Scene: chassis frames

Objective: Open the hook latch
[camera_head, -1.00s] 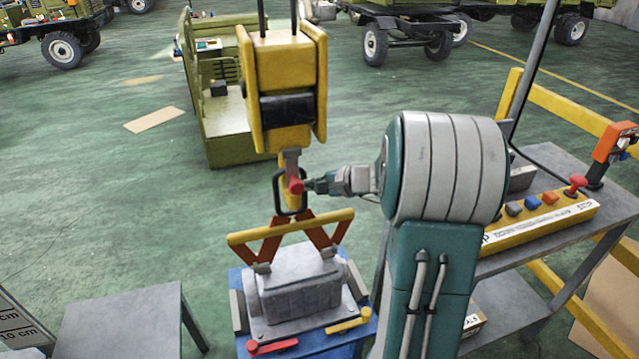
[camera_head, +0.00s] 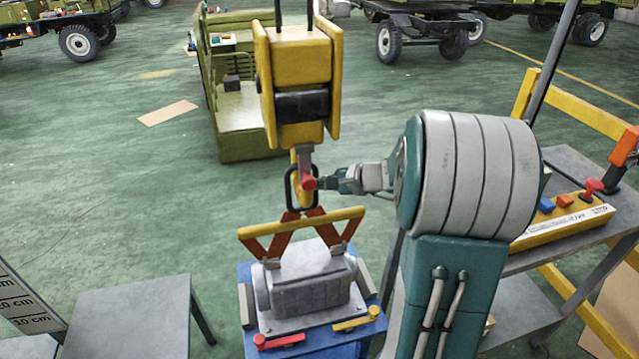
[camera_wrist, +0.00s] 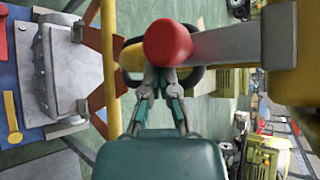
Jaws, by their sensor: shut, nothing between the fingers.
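The yellow hoist block (camera_head: 302,62) hangs with its hook below it, around a dark ring (camera_head: 289,192). A latch with a red round knob (camera_head: 309,182) sits at the hook; the knob also shows large in the wrist view (camera_wrist: 168,42). My gripper (camera_head: 326,184) comes in from the right with its fingertips close beside the knob. In the wrist view my gripper (camera_wrist: 161,76) is shut, its tips just below the knob and partly hidden by it. I cannot tell whether they touch it. The hook's opening is mostly hidden.
Under the ring, a yellow bar lifting frame (camera_head: 300,223) with orange legs stands over a grey housing (camera_head: 310,280) on a blue stand. A grey table (camera_head: 130,320) is at left. A control box (camera_head: 565,222) sits on a cart at right. Green floor is free at left.

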